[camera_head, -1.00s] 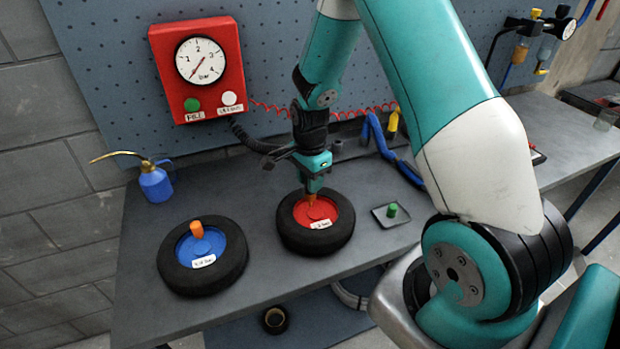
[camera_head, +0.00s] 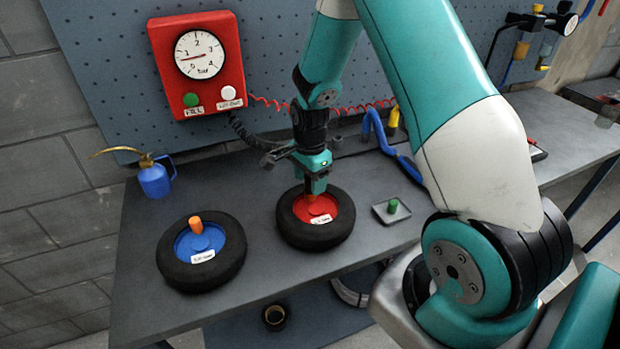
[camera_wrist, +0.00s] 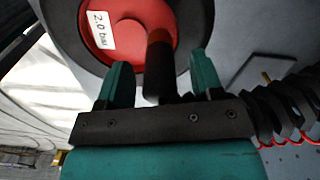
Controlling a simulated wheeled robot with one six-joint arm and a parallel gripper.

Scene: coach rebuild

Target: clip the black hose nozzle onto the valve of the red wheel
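The red wheel (camera_head: 336,234) lies flat on the bench, a black tyre with a red hub (camera_head: 322,206) and a white label. My gripper (camera_head: 316,187) is right above the hub, pointing down. In the wrist view, my gripper's teal fingers (camera_wrist: 160,75) stand apart on either side of the black hose nozzle (camera_wrist: 158,66), with a gap showing on both sides. The nozzle stands over the red hub, its far end at the valve's place. The valve itself is hidden, so I cannot see how they are seated.
A blue-hubbed wheel (camera_head: 228,266) with an orange valve lies to the left. A blue oil can (camera_head: 155,182) stands behind it. A small tray (camera_head: 382,214) with a green cap lies right of the red wheel. The red gauge box (camera_head: 159,58) hangs behind; the black hose (camera_wrist: 280,110) runs right.

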